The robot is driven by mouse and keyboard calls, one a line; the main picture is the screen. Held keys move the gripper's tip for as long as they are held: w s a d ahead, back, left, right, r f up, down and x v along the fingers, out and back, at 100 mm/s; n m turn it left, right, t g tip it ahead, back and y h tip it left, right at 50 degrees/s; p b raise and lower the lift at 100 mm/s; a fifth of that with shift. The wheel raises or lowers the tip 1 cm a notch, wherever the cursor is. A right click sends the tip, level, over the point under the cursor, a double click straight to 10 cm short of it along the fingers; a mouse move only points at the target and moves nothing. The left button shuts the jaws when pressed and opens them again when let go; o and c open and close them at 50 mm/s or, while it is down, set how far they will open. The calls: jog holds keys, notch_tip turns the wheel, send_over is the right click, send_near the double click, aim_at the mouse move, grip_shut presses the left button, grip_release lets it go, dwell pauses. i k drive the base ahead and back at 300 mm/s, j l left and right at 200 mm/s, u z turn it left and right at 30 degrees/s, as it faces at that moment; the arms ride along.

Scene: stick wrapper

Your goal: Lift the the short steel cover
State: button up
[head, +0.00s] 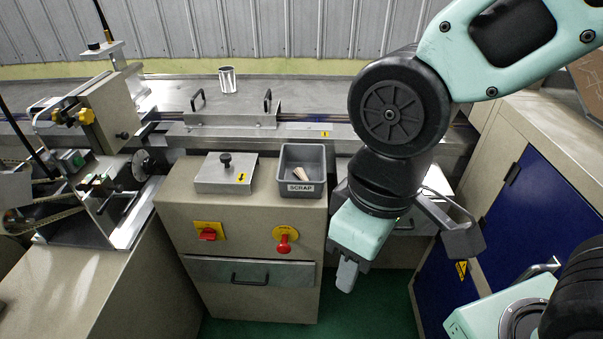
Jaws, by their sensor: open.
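A steel cover with two upright black handles (231,116) lies across the rail on the long steel bench at the back. A smaller flat steel plate with a black knob and a yellow arrow label (226,173) lies on top of the beige cabinet. I cannot tell for certain which is the short steel cover. My gripper (347,275) hangs in front of the cabinet's right side, pointing down, open and empty. It is apart from both covers, to their right and lower in the picture. Its fingers overlap in this view, so the gap is hidden.
A grey SCRAP bin (302,171) holding small pieces stands right of the knobbed plate. A metal cup (227,80) stands on the bench behind the handled cover. Wrapper machinery (112,105) stands at left. Red knobs (285,239) and a drawer handle project from the cabinet front.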

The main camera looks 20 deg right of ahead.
aim_at(231, 173)
jog(key=i+j+u, duration=0.1)
jog(key=i+u, duration=0.15)
jog(key=i, duration=0.3)
jog(key=i+u, duration=0.3)
jog(key=i, duration=0.25)
